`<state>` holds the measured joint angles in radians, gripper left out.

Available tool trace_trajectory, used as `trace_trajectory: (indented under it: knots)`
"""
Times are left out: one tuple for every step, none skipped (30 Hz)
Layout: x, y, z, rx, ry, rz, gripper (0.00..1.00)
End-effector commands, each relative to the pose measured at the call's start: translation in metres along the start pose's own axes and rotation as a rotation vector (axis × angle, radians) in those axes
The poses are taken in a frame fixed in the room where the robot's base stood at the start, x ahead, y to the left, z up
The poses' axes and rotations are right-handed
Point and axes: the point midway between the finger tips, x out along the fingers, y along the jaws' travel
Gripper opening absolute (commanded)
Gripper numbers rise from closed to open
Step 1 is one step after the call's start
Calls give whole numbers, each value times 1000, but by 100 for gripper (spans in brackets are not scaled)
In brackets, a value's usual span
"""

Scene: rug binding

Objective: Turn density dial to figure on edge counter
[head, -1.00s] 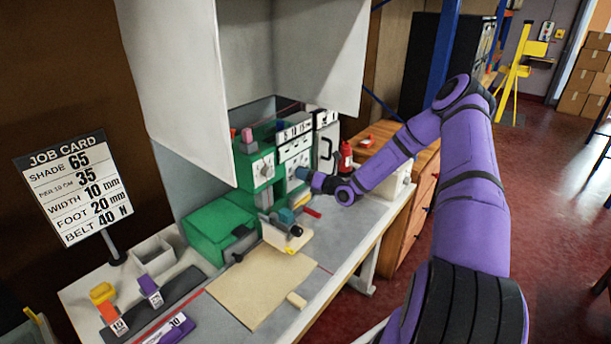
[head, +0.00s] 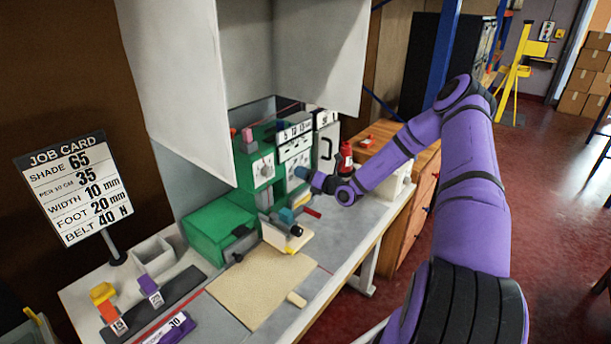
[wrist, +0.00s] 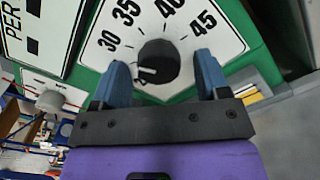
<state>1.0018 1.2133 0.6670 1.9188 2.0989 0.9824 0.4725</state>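The density dial is a round black knob (wrist: 160,60) with a white mark on its lower left side. It sits on a white scale plate (wrist: 100,45) showing 30, 35, 40 and 45, on the green machine (head: 215,228). My gripper (wrist: 161,64) is open, with one blue finger on each side of the knob and a gap showing at each. In the head view my gripper (head: 303,174) is at the machine's front, hiding the dial. I cannot tell which part is the edge counter.
The job card (head: 75,185) at left reads PER 10 CM 35. A white plate with "PER" (wrist: 22,25) lies left of the dial. A red bottle (head: 346,156) stands near my wrist. A tan board (head: 255,285) lies on the grey bench.

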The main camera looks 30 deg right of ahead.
Motion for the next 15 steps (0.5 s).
trace_trajectory:
  knots:
    - [0,0,0,0,0,0,68]
    - [0,0,0,0,0,0,68]
    - [0,0,0,-1,-1,0,68]
    - [0,0,0,-1,-1,1,68]
    - [0,0,0,-1,-1,1,68]
    - [0,0,0,-1,-1,1,68]
    - [0,0,0,-1,-1,0,68]
    - [-1,0,0,-1,-1,0,68]
    - [-3,0,1,-1,-1,0,68]
    - [-6,0,1,-1,-1,0,68]
    - [-9,0,1,-1,-1,-1,68]
    - [-14,0,1,0,0,-1,68]
    - [-18,0,1,-1,0,-1,68]
    - [-22,0,1,-1,0,-1,68]
    - [-30,0,0,0,0,-1,68]
